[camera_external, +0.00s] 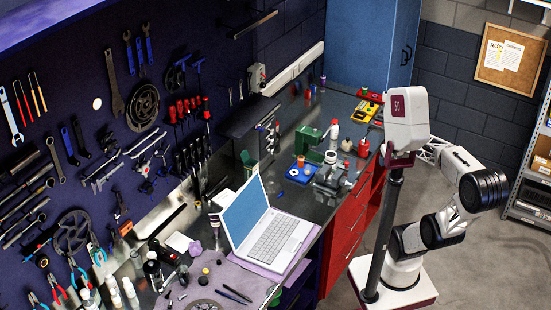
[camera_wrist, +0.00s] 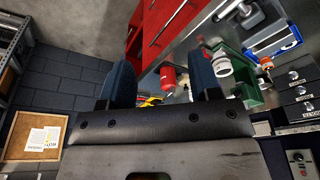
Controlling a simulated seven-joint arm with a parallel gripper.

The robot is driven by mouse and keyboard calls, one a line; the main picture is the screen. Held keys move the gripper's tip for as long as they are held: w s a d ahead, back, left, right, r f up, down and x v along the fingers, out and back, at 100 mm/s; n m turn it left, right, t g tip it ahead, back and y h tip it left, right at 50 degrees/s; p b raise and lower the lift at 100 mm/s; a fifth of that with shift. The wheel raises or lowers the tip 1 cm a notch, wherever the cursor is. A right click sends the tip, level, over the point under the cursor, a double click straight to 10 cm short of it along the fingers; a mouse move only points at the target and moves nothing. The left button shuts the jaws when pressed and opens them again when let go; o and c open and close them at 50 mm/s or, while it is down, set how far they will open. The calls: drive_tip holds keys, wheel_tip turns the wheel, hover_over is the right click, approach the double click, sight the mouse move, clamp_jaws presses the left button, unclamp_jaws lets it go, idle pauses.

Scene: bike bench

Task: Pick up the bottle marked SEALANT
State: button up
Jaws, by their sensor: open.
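No label reading SEALANT is legible in either view, so I cannot tell which bottle it is. A white bottle with a red band (camera_wrist: 221,65) stands on the bench just beyond my right finger in the wrist view. A white bottle with a reddish top (camera_external: 334,131) stands at the bench's far part in the external view. Several more bottles, among them a white one (camera_external: 130,290), stand at the near left. My gripper (camera_wrist: 163,78) is open and empty, with a red can (camera_wrist: 168,77) seen between its fingers, farther off. In the external view my gripper is hidden behind a white box on a post.
A laptop (camera_external: 265,230) lies open mid-bench. A green-and-grey vise (camera_external: 331,178), a blue tray (camera_external: 299,175) and a red can (camera_external: 364,148) crowd the far part. Red drawers (camera_external: 348,228) front the bench. A cork board (camera_external: 510,55) hangs on the wall.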

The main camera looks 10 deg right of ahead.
drive_tip(key=w+a+m+g+y, duration=0.2)
drive_tip(key=w+m+y, duration=0.25)
drive_tip(key=w, duration=0.85)
drive_tip(key=w+a+m+g+y, duration=0.1)
drive_tip(key=w+a+m+y, duration=0.15)
drive_tip(key=w+m, duration=0.7)
drive_tip(key=m+t+y, duration=0.2)
drive_tip(key=m+y, duration=0.3)
drive_tip(key=y, duration=0.2)
approach(335, 130)
drive_tip(key=w+a+r, duration=0.2)
drive_tip(key=a, duration=0.1)
drive_tip(key=shift+w+a+r, duration=0.15)
drive_tip(key=shift+r, duration=0.2)
drive_tip(key=shift+x, duration=1.3)
drive_tip(key=shift+f, duration=0.1)
drive_tip(key=shift+h, duration=0.3)
drive_tip(key=shift+x, duration=2.55)
